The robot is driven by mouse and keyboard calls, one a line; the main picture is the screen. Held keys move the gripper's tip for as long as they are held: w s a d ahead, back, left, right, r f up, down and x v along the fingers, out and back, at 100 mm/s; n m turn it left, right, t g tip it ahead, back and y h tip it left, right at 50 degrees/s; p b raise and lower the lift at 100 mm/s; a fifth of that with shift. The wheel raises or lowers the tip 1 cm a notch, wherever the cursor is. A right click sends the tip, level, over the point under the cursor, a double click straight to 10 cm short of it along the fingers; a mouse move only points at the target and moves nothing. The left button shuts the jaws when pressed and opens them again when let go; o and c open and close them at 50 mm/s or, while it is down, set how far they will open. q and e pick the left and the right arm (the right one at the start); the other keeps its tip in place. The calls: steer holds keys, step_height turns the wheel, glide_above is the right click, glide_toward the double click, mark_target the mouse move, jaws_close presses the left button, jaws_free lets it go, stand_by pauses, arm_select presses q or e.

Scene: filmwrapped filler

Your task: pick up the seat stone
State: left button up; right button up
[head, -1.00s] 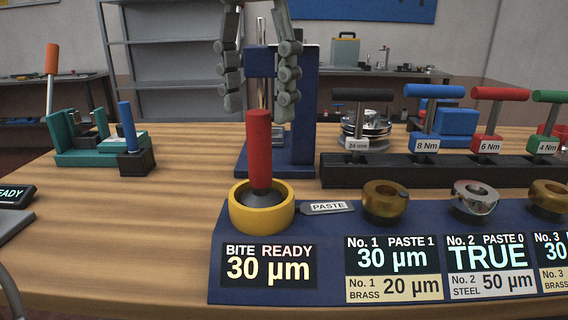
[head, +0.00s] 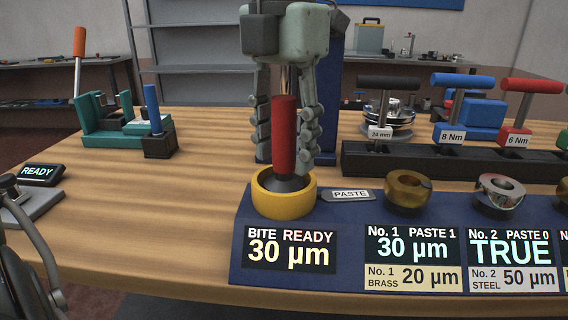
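The seat stone, which I take to be the red-handled tool (head: 284,135) with a dark cone-shaped foot, stands almost upright in a yellow ring-shaped cup (head: 272,207). My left gripper (head: 288,160) comes down from above with its fingers spread, one on each side of the red handle. The fingertips reach the handle's lower part, just above the cup. I cannot tell whether either finger touches the handle. My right gripper is not in view.
The cup sits on a blue board (head: 350,228) with readouts, a PASTE tag (head: 351,194), a brass ring (head: 407,193) and a steel ring (head: 499,195). Behind are a dark rack (head: 400,161) of T-handled tools and a blue stand (head: 333,80). Bare wood lies to the left.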

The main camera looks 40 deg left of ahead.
arm_select(q)
steer(key=c, duration=0.9)
steer(key=shift+o, duration=0.2)
steer(key=shift+r, duration=0.15)
step_height(320, 180, up, 18)
